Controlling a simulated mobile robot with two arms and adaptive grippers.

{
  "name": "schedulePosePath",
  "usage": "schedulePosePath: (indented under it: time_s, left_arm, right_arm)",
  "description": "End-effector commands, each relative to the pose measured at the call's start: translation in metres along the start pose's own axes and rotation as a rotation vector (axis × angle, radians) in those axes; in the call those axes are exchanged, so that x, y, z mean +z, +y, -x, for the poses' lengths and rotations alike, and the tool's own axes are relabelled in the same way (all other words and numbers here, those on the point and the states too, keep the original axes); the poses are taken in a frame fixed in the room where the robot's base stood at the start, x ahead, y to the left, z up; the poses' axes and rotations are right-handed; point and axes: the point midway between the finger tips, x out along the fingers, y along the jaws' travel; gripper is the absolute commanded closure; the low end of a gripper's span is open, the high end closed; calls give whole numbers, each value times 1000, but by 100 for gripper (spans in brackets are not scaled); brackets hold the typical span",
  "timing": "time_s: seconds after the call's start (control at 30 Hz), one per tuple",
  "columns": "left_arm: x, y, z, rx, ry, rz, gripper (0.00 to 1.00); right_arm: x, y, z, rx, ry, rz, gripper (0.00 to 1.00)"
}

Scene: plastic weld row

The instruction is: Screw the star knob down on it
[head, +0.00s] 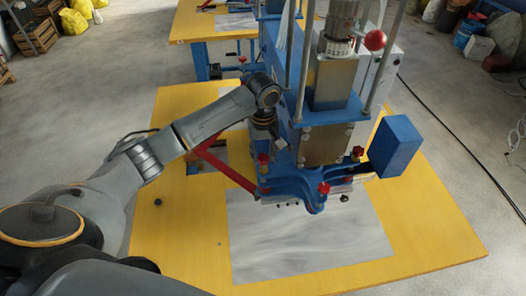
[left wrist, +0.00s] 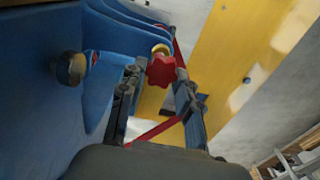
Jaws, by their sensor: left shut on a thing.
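My left gripper (head: 278,142) reaches in from the left to the blue machine (head: 291,187). In the left wrist view, its fingers (left wrist: 158,84) are shut on a red star knob (left wrist: 161,70). A brass-coloured round part (left wrist: 160,49) shows just beyond the knob; whether the two touch, I cannot tell. My right gripper is not in view.
A red bar (head: 228,168) slants beside my forearm to the machine. A blue box (head: 395,145) sticks out at the right. A grey sheet (head: 300,245) lies bare on the yellow table (head: 435,228) in front. Vertical rods and a red ball knob (head: 375,40) rise above.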

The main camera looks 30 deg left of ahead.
Motion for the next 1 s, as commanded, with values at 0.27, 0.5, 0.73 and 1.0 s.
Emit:
schedulePosePath:
  time_s: [0.27,0.5,0.73,1.0]
  left_arm:
    - [0,0,0,2,0,0,89]
    - [0,0,-1,1,0,1,89]
    - [0,0,-6,0,-2,1,89]
    - [0,0,-9,0,-1,1,89]
  right_arm:
    - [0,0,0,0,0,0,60]
    - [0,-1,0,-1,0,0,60]
    - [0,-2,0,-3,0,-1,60]
    - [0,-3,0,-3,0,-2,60]
